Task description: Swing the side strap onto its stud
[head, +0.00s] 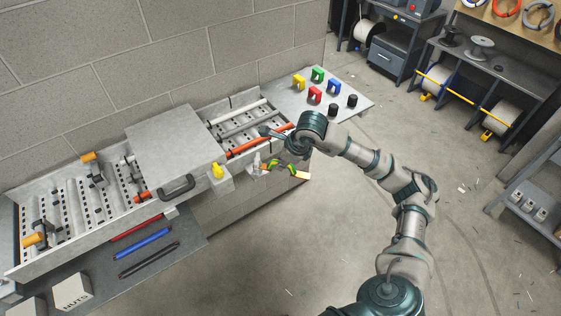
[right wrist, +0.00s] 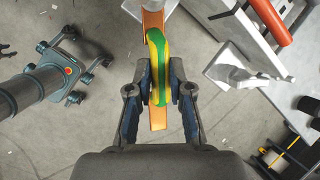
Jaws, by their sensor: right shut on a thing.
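The side strap (right wrist: 157,118) is an orange band with a green and yellow grip (right wrist: 160,65). My left gripper is out of view.
A grey cover with a black handle (head: 177,187) lies over the row beside a yellow knob (head: 217,171). An orange-red roller (right wrist: 270,20) is near the strap.

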